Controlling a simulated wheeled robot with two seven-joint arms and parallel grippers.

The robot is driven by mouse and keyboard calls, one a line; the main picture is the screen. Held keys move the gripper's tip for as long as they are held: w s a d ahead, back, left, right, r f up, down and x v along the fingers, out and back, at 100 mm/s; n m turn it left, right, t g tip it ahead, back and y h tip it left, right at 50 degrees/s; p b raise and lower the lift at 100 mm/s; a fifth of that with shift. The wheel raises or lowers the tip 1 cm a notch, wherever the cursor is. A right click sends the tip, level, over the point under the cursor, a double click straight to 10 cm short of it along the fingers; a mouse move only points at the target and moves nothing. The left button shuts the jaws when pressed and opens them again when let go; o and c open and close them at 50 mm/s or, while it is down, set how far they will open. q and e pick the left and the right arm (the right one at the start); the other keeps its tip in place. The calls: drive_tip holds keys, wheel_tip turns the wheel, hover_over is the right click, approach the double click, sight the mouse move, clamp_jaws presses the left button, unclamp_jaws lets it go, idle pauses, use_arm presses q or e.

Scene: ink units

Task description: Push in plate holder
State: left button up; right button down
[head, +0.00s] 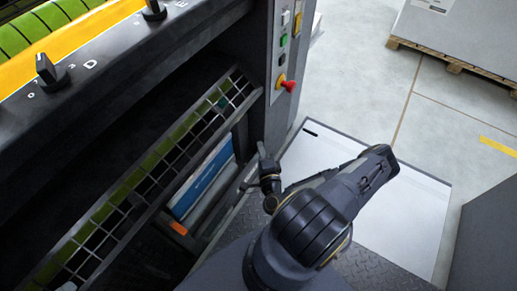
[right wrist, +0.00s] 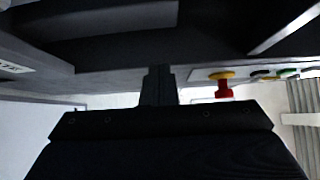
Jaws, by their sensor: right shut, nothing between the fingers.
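A blue and white panel (head: 203,178) sits in a dark frame below the slanted grid guard of the machine; I cannot tell for sure whether this is the plate holder. An orange part (head: 178,228) is at the frame's lower end. My right gripper (head: 262,150) is just right of this frame, near the machine's end column, with its arm bent round from the lower right. In the right wrist view its fingers (right wrist: 158,82) are together with nothing between them. Whether they touch the machine is unclear. My left gripper is not in view.
The slanted grid guard (head: 150,163) runs along the machine's front. A control column (head: 285,45) carries coloured buttons and a red knob (head: 289,86), also in the right wrist view (right wrist: 223,90). A white floor panel (head: 400,215) lies right of my arm. A loaded pallet (head: 455,68) stands beyond.

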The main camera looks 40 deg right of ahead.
sight(245, 121)
drive_tip(key=x, duration=0.3)
drive_tip(key=a+b+x, duration=0.1)
drive_tip(key=x, duration=0.2)
drive_tip(key=w+a+x, duration=0.1)
drive_tip(key=x, duration=0.2)
drive_tip(key=shift+f+b, duration=0.15)
drive_tip(key=shift+b, duration=0.2)
drive_tip(key=shift+w+a, duration=0.15)
drive_tip(key=shift+w, duration=0.25)
drive_tip(key=w+a+b, duration=0.1)
drive_tip(key=w+a, duration=0.1)
drive_tip(key=w, duration=0.6)
drive_tip(key=shift+w+a+r, duration=0.2)
drive_tip(key=shift+w+a, duration=0.05)
drive_tip(key=shift+w, duration=0.15)
drive_tip(key=shift+r, duration=0.1)
